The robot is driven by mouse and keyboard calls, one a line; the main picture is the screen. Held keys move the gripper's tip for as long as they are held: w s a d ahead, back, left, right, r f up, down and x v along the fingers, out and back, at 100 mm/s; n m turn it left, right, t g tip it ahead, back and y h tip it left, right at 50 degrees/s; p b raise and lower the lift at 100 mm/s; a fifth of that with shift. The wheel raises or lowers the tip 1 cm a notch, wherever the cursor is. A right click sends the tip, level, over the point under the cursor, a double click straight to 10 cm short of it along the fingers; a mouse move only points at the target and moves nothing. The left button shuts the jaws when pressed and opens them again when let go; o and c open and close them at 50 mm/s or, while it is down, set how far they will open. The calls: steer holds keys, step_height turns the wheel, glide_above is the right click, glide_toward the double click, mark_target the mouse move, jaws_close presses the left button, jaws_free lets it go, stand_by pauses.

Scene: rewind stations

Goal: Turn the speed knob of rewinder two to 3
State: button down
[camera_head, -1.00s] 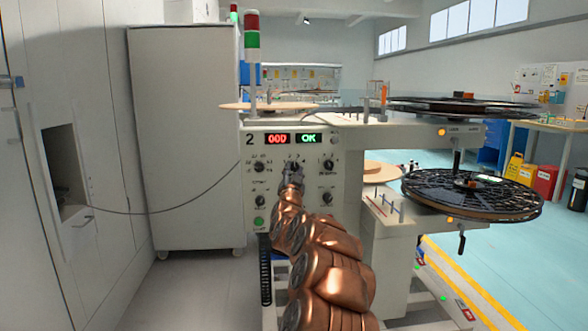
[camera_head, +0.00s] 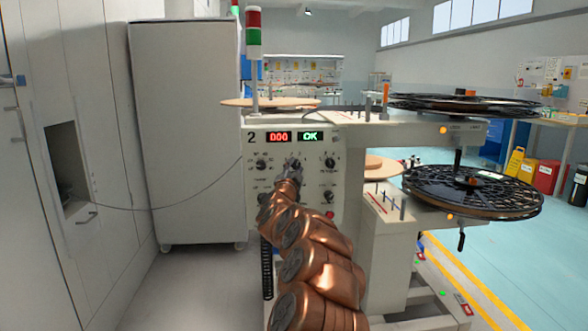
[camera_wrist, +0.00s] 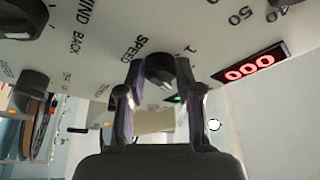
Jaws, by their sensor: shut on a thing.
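Rewinder two (camera_head: 338,150) stands ahead, with a "2" on its pale front panel, a red "000" display (camera_head: 278,137) and a green "OK" display (camera_head: 310,136). Its speed knob (camera_wrist: 160,68) is dark and round, beside the printed word "SPEED" in the wrist view. My gripper (camera_wrist: 158,80) is shut on this knob, one finger on each side. In the head view my gripper (camera_head: 289,174) reaches the upper middle knob of the panel and mostly hides it. A "1" is printed near the knob; I cannot tell which number its pointer faces.
Other dark knobs (camera_head: 329,163) sit close around on the panel, with a red button (camera_head: 329,214) at lower right. Black reels (camera_head: 473,190) stick out on the right. A grey cabinet (camera_head: 187,130) stands at the left. A thin cable runs from the left wall towards the panel.

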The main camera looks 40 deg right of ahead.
steer(key=c, duration=0.8)
jaws_free()
steer(key=shift+o, duration=0.2)
steer(key=v, duration=1.2)
